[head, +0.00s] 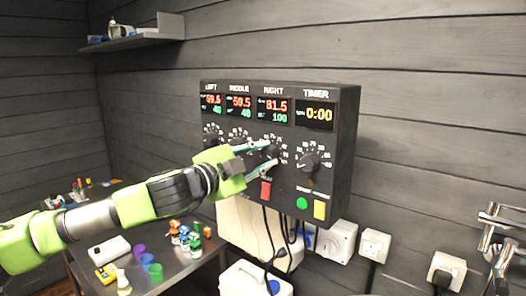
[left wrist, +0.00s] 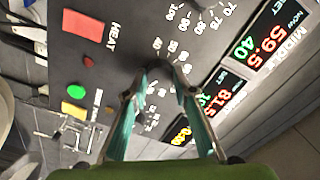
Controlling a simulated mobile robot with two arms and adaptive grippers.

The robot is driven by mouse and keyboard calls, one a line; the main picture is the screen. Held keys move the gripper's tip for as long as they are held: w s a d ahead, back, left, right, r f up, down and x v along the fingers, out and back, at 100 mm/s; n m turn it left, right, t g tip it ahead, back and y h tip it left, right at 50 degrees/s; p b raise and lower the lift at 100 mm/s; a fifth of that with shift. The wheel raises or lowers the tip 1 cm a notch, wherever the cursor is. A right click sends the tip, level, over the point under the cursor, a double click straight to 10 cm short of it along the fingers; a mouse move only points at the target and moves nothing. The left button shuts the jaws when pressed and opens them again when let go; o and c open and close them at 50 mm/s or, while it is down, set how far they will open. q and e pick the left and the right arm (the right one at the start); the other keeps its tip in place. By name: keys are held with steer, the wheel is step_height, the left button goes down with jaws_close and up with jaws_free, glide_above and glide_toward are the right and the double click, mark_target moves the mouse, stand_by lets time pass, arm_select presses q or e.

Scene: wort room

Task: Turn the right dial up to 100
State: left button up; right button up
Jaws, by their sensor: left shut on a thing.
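The dark control box (head: 345,150) hangs on the wall. Its RIGHT display (head: 273,110) shows 81.5 in red and 100 in green below. The right dial (head: 273,151) sits under that display, partly covered by my fingers. My left gripper (head: 262,148) reaches in from the left and is shut on this dial. In the left wrist view the two fingers (left wrist: 162,78) close around the dark knob, and the scale numbers show around it. My right gripper is in neither view.
The timer dial (head: 309,161) is close on the right. Below are a red switch (head: 265,189), a green button (head: 302,203) and a yellow one (head: 319,209). Cables hang under the box. Small bottles (head: 185,238) stand on the bench at lower left. Chrome fittings (head: 497,240) stand at right.

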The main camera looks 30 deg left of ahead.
arm_select(q)
steer(key=shift+f, duration=0.25)
steer(key=o, duration=1.1)
steer(key=shift+r, duration=0.1)
steer(key=shift+r, duration=0.1)
